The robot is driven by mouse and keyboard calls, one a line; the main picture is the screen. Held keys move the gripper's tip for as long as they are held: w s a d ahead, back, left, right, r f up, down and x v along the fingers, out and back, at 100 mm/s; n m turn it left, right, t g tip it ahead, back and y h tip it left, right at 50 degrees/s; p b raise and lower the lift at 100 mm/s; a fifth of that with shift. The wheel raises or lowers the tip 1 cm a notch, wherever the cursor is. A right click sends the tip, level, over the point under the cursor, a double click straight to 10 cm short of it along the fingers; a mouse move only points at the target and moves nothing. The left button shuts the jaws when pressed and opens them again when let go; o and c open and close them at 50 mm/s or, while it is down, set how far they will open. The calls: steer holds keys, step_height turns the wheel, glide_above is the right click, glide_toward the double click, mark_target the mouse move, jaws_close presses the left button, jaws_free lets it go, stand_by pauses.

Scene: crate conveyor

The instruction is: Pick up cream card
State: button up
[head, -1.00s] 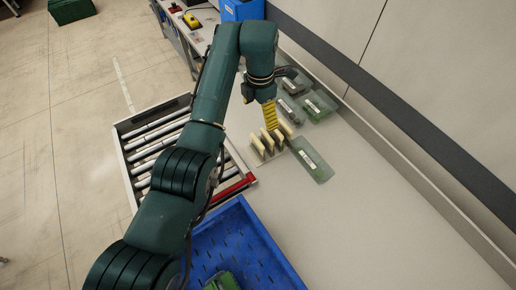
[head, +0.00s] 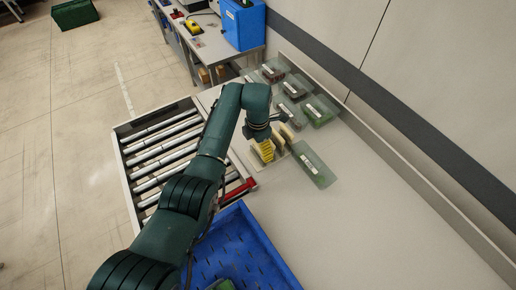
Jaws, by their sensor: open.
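Several cream cards (head: 287,132) stand upright in a row in a small holder on the pale worktop, in the middle of the head view. My gripper (head: 266,157), with yellow fingers, points down at the left part of this row. It is open. The fingers and wrist cover some of the cards, and I cannot tell which card lies between the fingers or whether they touch one.
Clear packs with green or dark contents lie close by, one (head: 313,163) right of the cards and several (head: 291,88) behind. A roller conveyor (head: 160,150) is left, a blue crate (head: 262,235) in front. The worktop (head: 390,220) at right is clear.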

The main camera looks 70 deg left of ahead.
steer(key=c, duration=0.6)
